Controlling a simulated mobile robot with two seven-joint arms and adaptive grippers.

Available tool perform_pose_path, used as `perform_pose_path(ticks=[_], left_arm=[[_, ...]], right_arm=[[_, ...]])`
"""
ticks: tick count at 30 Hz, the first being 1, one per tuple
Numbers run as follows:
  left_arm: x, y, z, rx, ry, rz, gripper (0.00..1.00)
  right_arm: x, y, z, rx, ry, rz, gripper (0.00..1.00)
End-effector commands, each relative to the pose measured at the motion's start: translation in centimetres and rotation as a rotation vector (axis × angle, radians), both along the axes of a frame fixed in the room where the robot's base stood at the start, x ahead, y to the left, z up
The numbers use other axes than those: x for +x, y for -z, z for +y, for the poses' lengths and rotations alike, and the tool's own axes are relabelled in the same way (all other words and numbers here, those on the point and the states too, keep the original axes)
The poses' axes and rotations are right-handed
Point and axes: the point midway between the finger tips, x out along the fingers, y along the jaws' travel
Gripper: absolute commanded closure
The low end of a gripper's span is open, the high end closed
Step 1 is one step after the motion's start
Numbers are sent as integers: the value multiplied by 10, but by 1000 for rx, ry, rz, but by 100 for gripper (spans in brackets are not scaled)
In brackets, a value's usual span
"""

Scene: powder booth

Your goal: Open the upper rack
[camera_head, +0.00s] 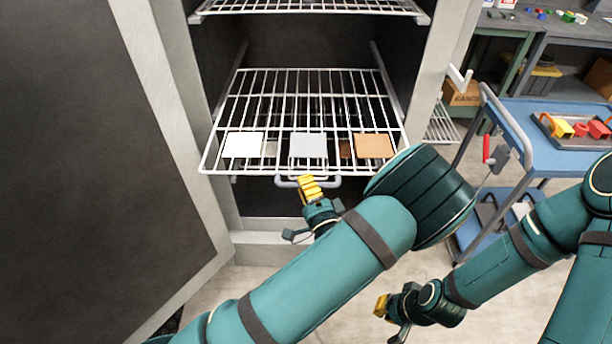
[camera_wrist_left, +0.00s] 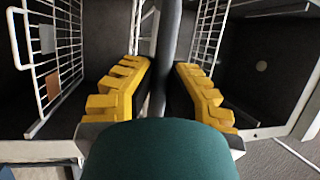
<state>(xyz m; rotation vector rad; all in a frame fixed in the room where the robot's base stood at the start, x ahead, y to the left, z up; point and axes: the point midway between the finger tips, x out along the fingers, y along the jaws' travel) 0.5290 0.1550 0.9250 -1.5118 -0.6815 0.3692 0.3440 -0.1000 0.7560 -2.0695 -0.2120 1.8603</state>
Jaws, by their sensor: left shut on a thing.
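Two wire racks sit in the open cabinet. One rack (camera_head: 318,8) shows at the top edge of the head view; the rack below it (camera_head: 318,88) carries a white, a pale grey and a tan panel, with a grey handle (camera_head: 285,183) at its front. My left gripper (camera_head: 311,188) is at this handle, its yellow fingers shut on it. In the left wrist view the grey bar (camera_wrist_left: 171,50) passes between the fingers (camera_wrist_left: 160,95). The panelled rack also shows there (camera_wrist_left: 30,50). My right gripper (camera_head: 381,306) hangs low over the floor; its finger opening is unclear.
The dark cabinet door (camera_head: 80,150) stands open at left. A blue cart (camera_head: 555,80) with a tray of coloured parts stands at right. A workbench (camera_head: 560,25) is behind it. Floor before the cabinet is clear apart from my arms.

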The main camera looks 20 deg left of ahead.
Motion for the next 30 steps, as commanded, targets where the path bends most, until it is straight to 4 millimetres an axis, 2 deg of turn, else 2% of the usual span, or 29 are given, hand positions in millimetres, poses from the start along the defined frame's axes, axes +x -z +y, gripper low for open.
perform_pose_path(ticks=[6, 12, 26, 27, 29, 30], left_arm=[[-31, -2, -8, 4, -1, 0, 100], [-49, -1, -13, 3, -2, -1, 100], [-54, -1, -14, 2, -2, -2, 100], [-54, -1, -14, 2, -3, -2, 72], [-54, -1, -15, 2, -2, -2, 54], [-54, -1, -15, 2, -2, -1, 54]], right_arm=[[-1, -4, 0, 0, -1, 2, 100], [-1, -6, 0, 0, 0, 1, 100], [0, -6, 0, 0, 1, 0, 100], [0, -6, 0, 0, 1, 0, 100], [0, -6, 0, 0, 1, 0, 100], [0, -6, 0, 0, 1, 0, 100]])
